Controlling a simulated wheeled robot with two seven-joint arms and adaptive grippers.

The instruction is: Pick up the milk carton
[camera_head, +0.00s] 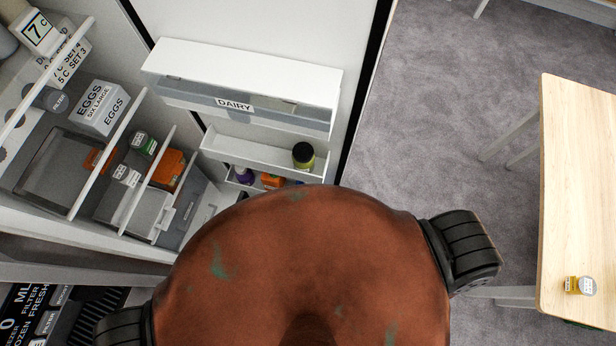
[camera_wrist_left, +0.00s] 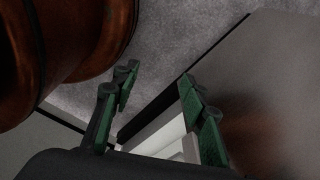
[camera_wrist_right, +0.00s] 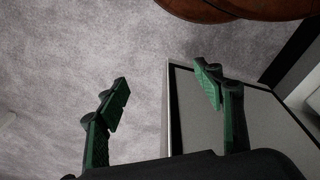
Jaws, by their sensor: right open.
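I cannot pick out a milk carton for certain in any view. Small items with white labels, one with a green part (camera_head: 143,143) and one white (camera_head: 125,175), stand on a fridge shelf in the head view, but their labels are too small to read. My left gripper (camera_wrist_left: 158,95) is open and empty in the left wrist view, with a pale edge and dark panel behind its fingers. My right gripper (camera_wrist_right: 162,78) is open and empty in the right wrist view, over grey carpet beside a framed panel. Neither gripper shows in the head view.
A wooden table (camera_head: 580,180) with a small yellow item (camera_head: 579,286) stands right. Carpet between is clear.

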